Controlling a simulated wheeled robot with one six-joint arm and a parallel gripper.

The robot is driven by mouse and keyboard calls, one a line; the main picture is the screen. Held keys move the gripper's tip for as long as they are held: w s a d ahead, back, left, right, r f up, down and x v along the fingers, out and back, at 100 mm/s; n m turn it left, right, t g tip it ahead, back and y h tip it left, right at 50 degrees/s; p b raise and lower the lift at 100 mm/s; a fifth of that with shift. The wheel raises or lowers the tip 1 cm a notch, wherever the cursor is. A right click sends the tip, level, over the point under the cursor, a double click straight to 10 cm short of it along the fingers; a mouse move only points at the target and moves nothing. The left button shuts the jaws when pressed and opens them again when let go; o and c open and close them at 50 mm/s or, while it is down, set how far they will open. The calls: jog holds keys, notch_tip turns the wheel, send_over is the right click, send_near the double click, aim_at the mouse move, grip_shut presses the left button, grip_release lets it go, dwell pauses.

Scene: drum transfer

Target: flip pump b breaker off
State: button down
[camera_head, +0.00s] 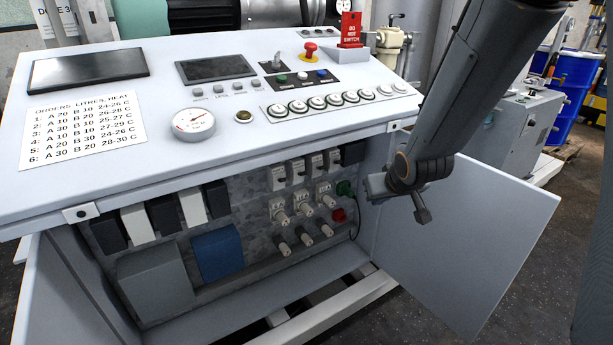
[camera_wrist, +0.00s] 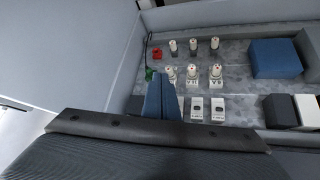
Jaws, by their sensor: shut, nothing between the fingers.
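A row of small white breakers (camera_head: 297,171) sits at the top of the open cabinet below the sloped console. Which one is pump B cannot be read. In the wrist view two breakers (camera_wrist: 207,108) show right of my fingers, with part of another at their edge; the rest are hidden by my gripper. My gripper (camera_wrist: 160,93) is shut and empty, its fingertips pointing into the cabinet. In the head view my gripper (camera_head: 422,212) hangs right of the breakers, in front of the open door, apart from them.
The open cabinet door (camera_head: 470,225) stands at the right. White-topped fuse holders (camera_head: 303,205), a green part (camera_head: 344,188) and a red part (camera_head: 339,214) sit near the breakers. The console front edge (camera_head: 240,155) overhangs them. A red "do not switch" tag (camera_head: 351,28) stands on top.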

jog(key=w+a+r+n+t+y+b, duration=0.1)
jog(key=w+a+n+t+y+b, duration=0.2)
jog(key=w+a+y, duration=0.5)
jog(key=w+a+n+t, duration=0.1)
jog(key=w+a+t, duration=0.1)
jog(key=w+a, duration=0.3)
jog(key=shift+a+t, duration=0.3)
jog(key=shift+a, duration=0.65)
jog(key=shift+w, duration=0.15)
send_over(304, 174)
jog(key=shift+f, duration=0.75)
jog(key=shift+s+d+f, duration=0.1)
jog(key=shift+s+f, duration=0.1)
jog(key=shift+f, duration=0.35)
jog(key=shift+s+d+f, duration=0.1)
jog(key=shift+s+f, duration=0.1)
jog(key=shift+f, duration=0.3)
jog(key=shift+s+d+f+p, duration=0.2)
jog(key=shift+s+f+p, duration=0.1)
jog(key=shift+f, duration=0.45)
